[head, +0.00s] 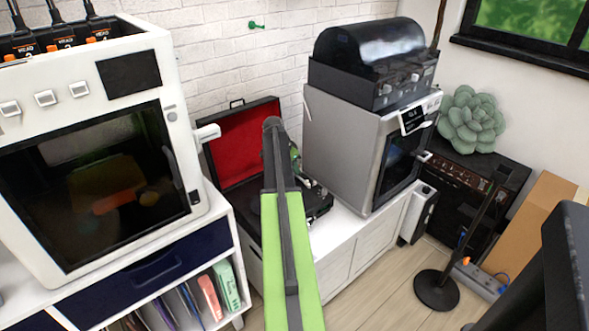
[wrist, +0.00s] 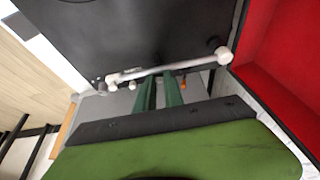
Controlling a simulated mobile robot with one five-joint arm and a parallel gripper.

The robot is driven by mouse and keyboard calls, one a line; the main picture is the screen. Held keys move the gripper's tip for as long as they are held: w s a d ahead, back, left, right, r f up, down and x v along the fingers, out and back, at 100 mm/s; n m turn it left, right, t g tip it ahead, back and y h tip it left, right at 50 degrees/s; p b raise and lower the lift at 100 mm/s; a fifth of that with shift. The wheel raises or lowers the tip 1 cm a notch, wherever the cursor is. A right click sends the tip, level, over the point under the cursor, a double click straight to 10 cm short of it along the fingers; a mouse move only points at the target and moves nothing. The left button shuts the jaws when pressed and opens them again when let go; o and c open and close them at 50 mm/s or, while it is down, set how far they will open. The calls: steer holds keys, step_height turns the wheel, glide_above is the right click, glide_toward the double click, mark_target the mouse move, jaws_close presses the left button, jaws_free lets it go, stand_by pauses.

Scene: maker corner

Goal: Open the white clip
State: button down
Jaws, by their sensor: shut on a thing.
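The black record player (head: 318,204) stands on the white cabinet, mostly behind my arm in the head view. In the wrist view its dark deck (wrist: 140,35) fills the top, with a thin silver-white tonearm (wrist: 190,64) lying slantwise across it. My gripper (wrist: 158,80) has its two green fingertips at the middle of this arm. The fingers are shut on a small part there, with a narrow gap showing between them. The white clip is not clear as a separate piece; the fingers hide most of that spot. My gripper (head: 296,158) also shows in the head view, beside the player.
The open red-lined lid (head: 238,145) rises behind the player. A white printer (head: 90,130) stands at left and a grey machine (head: 345,145) at right, both close to my arm. A black stand (head: 437,289) is on the floor at right.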

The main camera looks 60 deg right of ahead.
steer(key=shift+d+r+y, duration=0.1)
steer(key=shift+d+y, duration=0.05)
steer(key=shift+y, duration=0.15)
steer(key=shift+s+d+r+t+y+p, duration=0.2)
steer(key=shift+d+t+y+p, duration=0.1)
steer(key=shift+y+p, duration=0.55)
steer(key=shift+s+d+t+y, duration=0.1)
steer(key=shift+d+t+y, duration=0.2)
steer(key=shift+y, duration=0.65)
steer(key=shift+s+d+t+y, duration=0.15)
steer(key=shift+t+y, duration=0.15)
steer(key=shift+y, duration=0.6)
steer(key=shift+w, duration=0.1)
steer(key=c, duration=1.4)
jaws_free()
steer(key=shift+c, duration=0.2)
steer(key=shift+r+p, duration=0.1)
steer(key=shift+p, duration=0.25)
